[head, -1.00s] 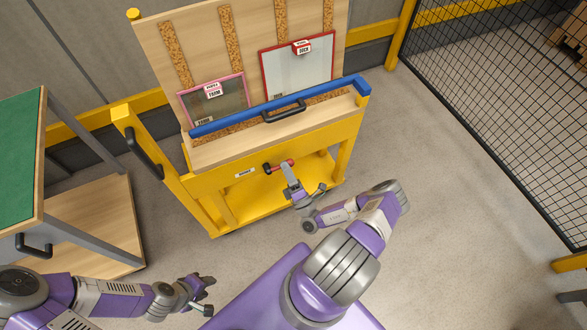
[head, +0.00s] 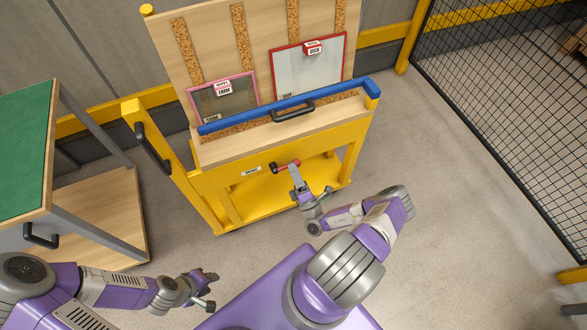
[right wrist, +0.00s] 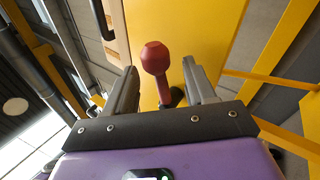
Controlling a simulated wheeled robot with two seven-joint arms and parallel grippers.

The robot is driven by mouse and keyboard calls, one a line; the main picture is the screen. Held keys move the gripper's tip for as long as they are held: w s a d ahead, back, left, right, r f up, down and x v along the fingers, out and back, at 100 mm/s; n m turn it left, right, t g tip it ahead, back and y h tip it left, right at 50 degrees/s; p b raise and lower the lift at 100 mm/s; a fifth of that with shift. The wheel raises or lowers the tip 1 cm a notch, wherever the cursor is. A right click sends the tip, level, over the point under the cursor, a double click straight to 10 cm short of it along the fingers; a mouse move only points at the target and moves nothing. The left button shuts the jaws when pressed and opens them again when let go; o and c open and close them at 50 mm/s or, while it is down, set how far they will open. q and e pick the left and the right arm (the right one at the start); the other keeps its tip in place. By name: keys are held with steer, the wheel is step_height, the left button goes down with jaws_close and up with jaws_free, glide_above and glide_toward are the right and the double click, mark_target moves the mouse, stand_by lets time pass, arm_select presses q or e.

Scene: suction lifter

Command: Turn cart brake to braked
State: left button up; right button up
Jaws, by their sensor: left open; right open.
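The yellow cart (head: 231,187) stands ahead of me with a wooden upright board and a blue top bar. On its front panel sits the brake lever, with a red handle (head: 289,165) pointing right from a dark pivot (head: 274,168). In the right wrist view the red knob (right wrist: 156,58) stands between the two fingers. My right gripper (head: 295,176) is open around or just short of the handle; I cannot tell whether a finger touches it. It shows in the right wrist view too (right wrist: 161,88). My left gripper (head: 212,289) is open and empty at the lower left, away from the cart.
Two framed panels, one pink-edged (head: 224,98) and one red-edged (head: 310,67), lean on the cart's board. A green-topped table (head: 28,140) stands at the left. A black mesh fence (head: 510,110) runs along the right. Floor between cart and fence is clear.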

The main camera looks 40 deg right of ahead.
steer(key=v, duration=0.7)
steer(key=shift+p, duration=0.3)
